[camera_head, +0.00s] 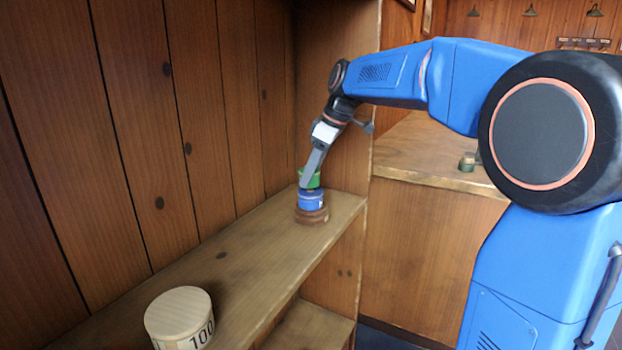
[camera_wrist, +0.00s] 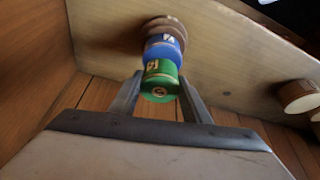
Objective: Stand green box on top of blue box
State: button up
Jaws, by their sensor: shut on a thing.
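The green box (camera_head: 314,181) is a short round piece. In the wrist view the green box (camera_wrist: 160,84) sits between the two fingers of my gripper (camera_wrist: 160,76), which is shut on it. The blue box (camera_head: 311,200) is directly below the green one, and the two look in line and touching, though a thin gap cannot be ruled out. The blue box (camera_wrist: 163,47) stands on a brown round piece (camera_head: 312,216) on the shelf. In the head view my gripper (camera_head: 310,179) partly hides the green box.
A pale round box (camera_head: 179,317) marked 100 stands on the near part of the shelf (camera_head: 250,255). The plank wall runs along the left, and an upright panel closes the shelf's far end. A small green object (camera_head: 467,162) is on the counter at right.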

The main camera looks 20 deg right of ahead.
jog(key=shift+f, duration=0.8)
jog(key=o, duration=1)
jog(key=shift+f, duration=0.1)
jog(key=shift+o, duration=0.2)
jog(key=v, duration=1.2)
jog(key=s+d+f+m+t+h, duration=0.1)
jog(key=s+f+m, duration=0.4)
jog(key=s+f, duration=0.8)
jog(key=s+d+f+m+t+h, duration=0.1)
jog(key=s+f+m, duration=0.5)
jog(key=s+f, duration=0.8)
jog(key=s+d+h, duration=0.1)
jog(key=s, duration=0.5)
jog(key=shift+s+h, duration=0.2)
jog(key=shift+h, duration=0.1)
jog(key=shift+f, duration=0.1)
